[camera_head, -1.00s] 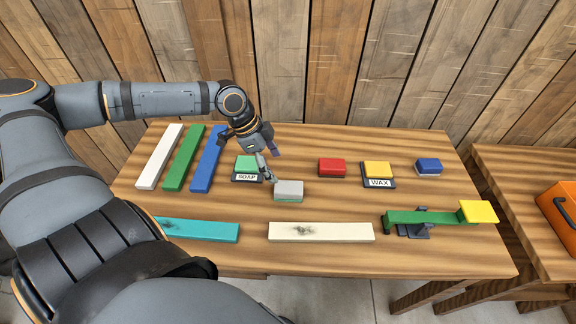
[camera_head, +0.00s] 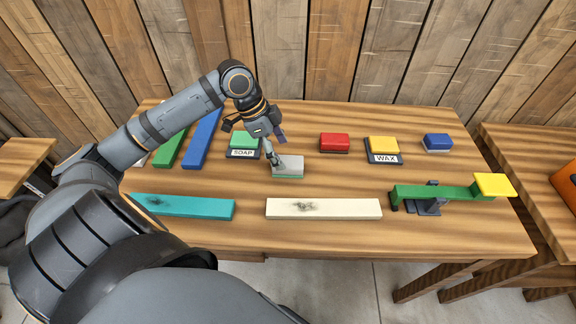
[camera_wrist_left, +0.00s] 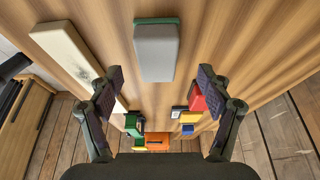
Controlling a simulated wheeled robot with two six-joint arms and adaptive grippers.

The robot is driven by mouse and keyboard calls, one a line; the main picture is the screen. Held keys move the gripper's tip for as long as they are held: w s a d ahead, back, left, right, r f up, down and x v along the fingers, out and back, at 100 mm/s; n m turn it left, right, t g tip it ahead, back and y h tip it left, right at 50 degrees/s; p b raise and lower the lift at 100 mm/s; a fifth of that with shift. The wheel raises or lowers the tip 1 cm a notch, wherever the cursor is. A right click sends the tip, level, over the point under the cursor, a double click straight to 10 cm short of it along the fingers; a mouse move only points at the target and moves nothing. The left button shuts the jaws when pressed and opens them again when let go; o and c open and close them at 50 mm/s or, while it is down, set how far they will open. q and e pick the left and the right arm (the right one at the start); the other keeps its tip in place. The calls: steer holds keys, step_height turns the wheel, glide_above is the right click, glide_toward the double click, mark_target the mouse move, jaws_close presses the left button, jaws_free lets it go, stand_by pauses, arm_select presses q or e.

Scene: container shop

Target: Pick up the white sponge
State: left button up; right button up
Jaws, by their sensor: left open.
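The white sponge (camera_head: 290,164) lies on the table behind the cream plank. It has a pale grey-white top and a green lower layer. It also shows in the left wrist view (camera_wrist_left: 156,52), at the top centre. My left gripper (camera_head: 275,146) is at the sponge's left and far side in the head view, close to it. One finger overlaps the sponge's left edge; I cannot tell whether it touches. In the left wrist view the fingers of my left gripper (camera_wrist_left: 158,85) are spread wide with nothing between them. My right gripper is not in view.
The green soap block (camera_head: 244,140) is close to the left gripper. Red (camera_head: 334,142), yellow (camera_head: 383,145) and blue (camera_head: 437,142) blocks stand to the right. Cream (camera_head: 345,209) and teal (camera_head: 190,207) planks lie in front. A green-yellow seesaw (camera_head: 432,192) stands at the right.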

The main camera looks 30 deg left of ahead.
mark_target(285, 161)
arm_select(q)
steer(key=x, duration=0.5)
steer(key=shift+s+f+b, duration=0.1)
steer(key=shift+s+b, duration=0.15)
steer(key=shift+b, duration=0.15)
steer(key=c, duration=1.1)
steer(key=shift+c, duration=0.3)
steer(key=shift+r, duration=0.2)
